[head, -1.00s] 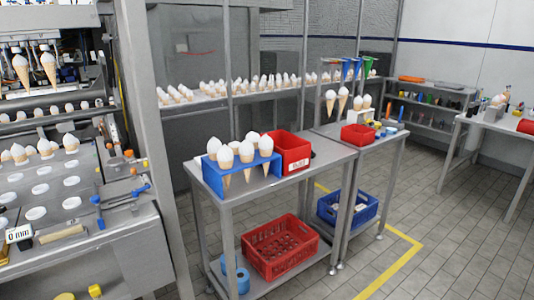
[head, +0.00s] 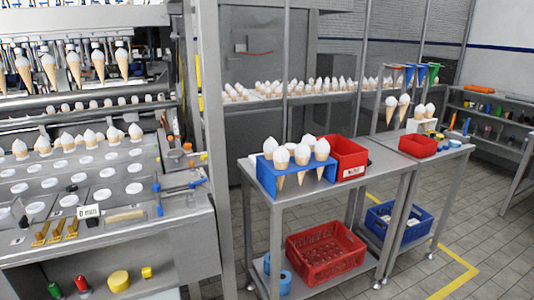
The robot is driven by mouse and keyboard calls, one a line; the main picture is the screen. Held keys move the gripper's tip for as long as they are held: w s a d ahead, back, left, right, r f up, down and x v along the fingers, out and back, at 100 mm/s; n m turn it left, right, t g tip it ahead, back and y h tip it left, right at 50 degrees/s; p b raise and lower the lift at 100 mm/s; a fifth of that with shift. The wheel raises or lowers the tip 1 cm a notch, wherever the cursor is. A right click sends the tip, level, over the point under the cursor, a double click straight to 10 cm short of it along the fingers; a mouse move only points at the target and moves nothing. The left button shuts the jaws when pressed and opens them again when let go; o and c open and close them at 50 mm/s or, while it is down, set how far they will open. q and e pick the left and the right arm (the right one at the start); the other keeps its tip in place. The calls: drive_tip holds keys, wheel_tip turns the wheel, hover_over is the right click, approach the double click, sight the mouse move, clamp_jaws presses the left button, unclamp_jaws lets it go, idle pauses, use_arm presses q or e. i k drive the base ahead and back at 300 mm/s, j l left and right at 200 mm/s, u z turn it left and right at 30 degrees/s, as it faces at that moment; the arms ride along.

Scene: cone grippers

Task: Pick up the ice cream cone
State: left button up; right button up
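Several ice cream cones (head: 282,160) stand upright in a blue rack (head: 265,178) on a steel table right of centre. More cones (head: 123,64) hang in a row from the machine at the upper left. Several more lie or stand on the machine's deck (head: 67,142) below them. Two cones (head: 390,107) are held up at the table further back, with others in a small white holder beside them. Neither of my grippers shows in the head view.
A red crate (head: 325,258) and blue rolls are on the lower shelf. A metal post (head: 215,150) stands between machine and table.

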sight(322, 148)
drive_tip(key=i+l+u, duration=0.2)
drive_tip(key=u, duration=0.2)
drive_tip(key=i+l+u, duration=0.1)
drive_tip(key=l+u, duration=0.35)
drive_tip(key=i+l+u, duration=0.1)
drive_tip(key=l+u, duration=0.6)
drive_tip(key=u, duration=0.15)
